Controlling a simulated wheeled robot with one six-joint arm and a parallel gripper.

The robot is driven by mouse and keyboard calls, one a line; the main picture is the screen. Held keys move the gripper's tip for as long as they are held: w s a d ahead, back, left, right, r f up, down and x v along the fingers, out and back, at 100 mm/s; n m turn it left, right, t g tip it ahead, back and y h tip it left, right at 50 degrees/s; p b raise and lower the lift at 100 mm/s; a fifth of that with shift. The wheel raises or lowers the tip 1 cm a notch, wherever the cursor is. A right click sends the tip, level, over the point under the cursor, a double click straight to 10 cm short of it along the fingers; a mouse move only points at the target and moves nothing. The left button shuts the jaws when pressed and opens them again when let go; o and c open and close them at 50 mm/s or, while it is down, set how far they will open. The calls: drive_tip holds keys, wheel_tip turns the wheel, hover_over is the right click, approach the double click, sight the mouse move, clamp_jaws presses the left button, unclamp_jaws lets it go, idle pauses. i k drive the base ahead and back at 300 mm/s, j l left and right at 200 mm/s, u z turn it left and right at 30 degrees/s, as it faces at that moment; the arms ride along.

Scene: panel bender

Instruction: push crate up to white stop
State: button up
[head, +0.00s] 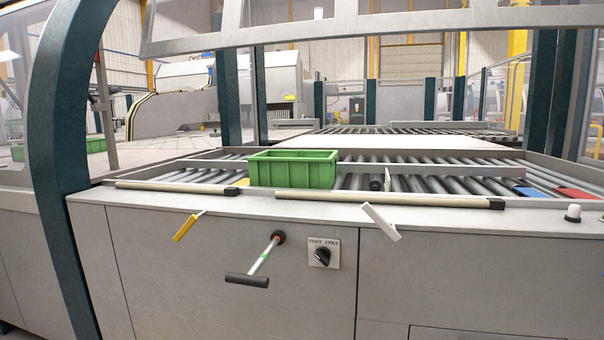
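The green crate (292,170) stands upright on the roller bed, left of the middle of the picture, beside a long grey rail. A white paddle (382,222) sticks out at a tilt from the front edge of the bed, right of the crate. A yellow paddle (187,227) sticks out likewise to the left. I cannot tell whether the white paddle is the white stop; no other clear white stop shows on the rollers. A short dark cylinder (376,182) is at the rail, right of the crate and apart from it. My gripper is not in view.
Bare rollers (440,180) lie right of the crate, with blue (527,192) and red (575,195) patches at the far right. A T-handle (247,280) juts from the front panel beside a black knob (323,257). Dark posts (62,150) frame the opening.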

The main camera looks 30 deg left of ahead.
sight(315, 169)
drive_tip(key=i+j+z, duration=0.2)
drive_tip(key=i+j, duration=0.7)
drive_tip(key=i+j+z, duration=0.15)
drive_tip(key=i+j, duration=0.7)
drive_tip(key=j, duration=0.15)
